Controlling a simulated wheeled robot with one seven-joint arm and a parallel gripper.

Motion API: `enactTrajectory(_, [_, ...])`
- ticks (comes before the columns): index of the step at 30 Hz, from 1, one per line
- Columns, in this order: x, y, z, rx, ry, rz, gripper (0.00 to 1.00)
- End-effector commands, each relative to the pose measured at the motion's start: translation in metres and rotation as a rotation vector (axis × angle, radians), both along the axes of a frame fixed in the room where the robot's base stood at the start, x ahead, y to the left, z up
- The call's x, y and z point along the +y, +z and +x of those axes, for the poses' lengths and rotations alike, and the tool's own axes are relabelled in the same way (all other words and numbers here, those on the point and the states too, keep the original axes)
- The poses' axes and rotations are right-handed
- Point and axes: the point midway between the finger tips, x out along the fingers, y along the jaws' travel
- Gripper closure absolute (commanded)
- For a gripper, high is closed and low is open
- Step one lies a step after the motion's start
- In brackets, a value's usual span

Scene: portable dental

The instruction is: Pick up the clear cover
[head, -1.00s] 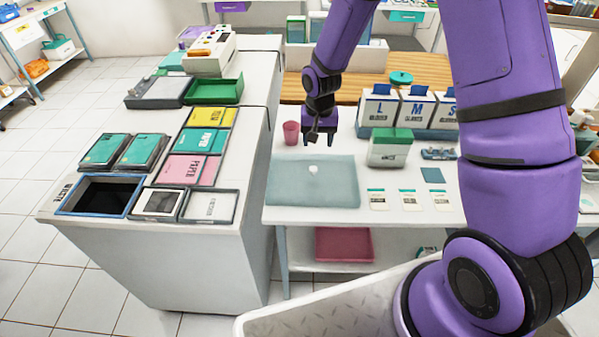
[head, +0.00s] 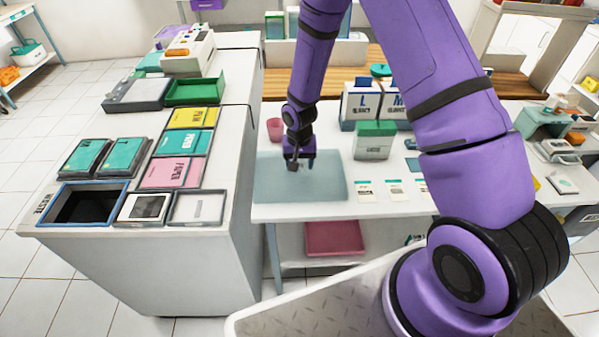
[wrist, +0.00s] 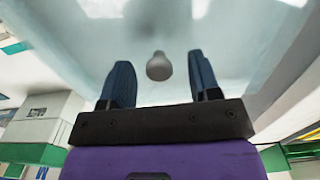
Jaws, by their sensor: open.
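The clear cover (head: 329,187) is a pale blue, see-through flat piece on the front left of the white table. In the wrist view, the clear cover (wrist: 75,35) fills the upper part, with a small rounded grey knob (wrist: 159,66) on it. My gripper (head: 301,163) is over the cover, pointing down. In the wrist view, its two dark fingers stand apart on either side of the knob, and nothing is held. The arm hides the knob in the head view. I cannot tell whether the fingers touch the cover.
A pink cup (head: 275,129) stands behind the cover. A green-topped box (head: 375,140) and several small white packets (head: 394,187) are to its right. The boxes marked L and M (head: 361,103) stand behind. A white counter with trays (head: 190,207) is on the left.

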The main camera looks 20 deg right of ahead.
Motion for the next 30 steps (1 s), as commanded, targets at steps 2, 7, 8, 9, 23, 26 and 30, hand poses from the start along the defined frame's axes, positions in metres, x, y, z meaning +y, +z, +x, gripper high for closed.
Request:
enactTrajectory(2, [-0.0001,-0.0075,-0.0003,0.000,0.001,-0.001,0.43])
enactTrajectory(7, [-0.0003,-0.0116,0.0000,-0.001,0.000,0.000,0.43])
enactTrajectory(8, [-0.0004,-0.0115,0.0000,-0.001,-0.001,0.000,0.43])
enactTrajectory(9, [-0.0003,-0.0114,0.0000,-0.001,-0.001,0.000,0.43])
enactTrajectory(23, [-0.0003,-0.0110,0.0000,-0.001,0.000,0.000,1.00])
enactTrajectory(26, [-0.0003,-0.0108,0.0000,-0.001,-0.001,0.000,1.00])
enactTrajectory(30, [-0.0003,-0.0075,0.0003,-0.001,0.000,0.001,1.00])
